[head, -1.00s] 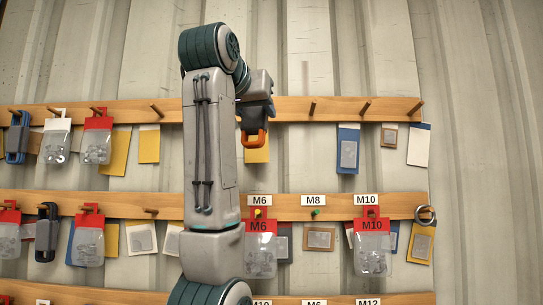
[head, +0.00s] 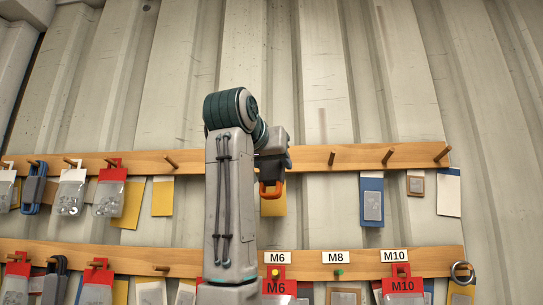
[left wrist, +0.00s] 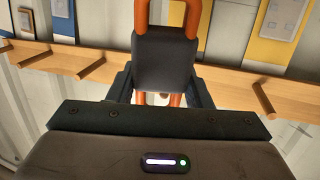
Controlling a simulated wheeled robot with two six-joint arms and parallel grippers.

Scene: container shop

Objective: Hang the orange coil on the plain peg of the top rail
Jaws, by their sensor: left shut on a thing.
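The orange coil (head: 270,190) hangs from my left gripper (head: 273,163) in front of the top rail (head: 300,159). In the left wrist view my left gripper (left wrist: 164,88) is shut on the coil's dark middle band (left wrist: 164,62); orange loops show above and below it. The top rail has bare wooden pegs to the right of the coil: one nearest (head: 331,157), one in the middle (head: 387,156) and one at the end (head: 441,153). Another bare peg (head: 170,161) is left of my arm. My arm hides part of the rail. I cannot tell whether a peg is inside the loop.
The lower rail (head: 435,260) holds labelled bags and a metal ring (head: 462,272). The wall above is clear.

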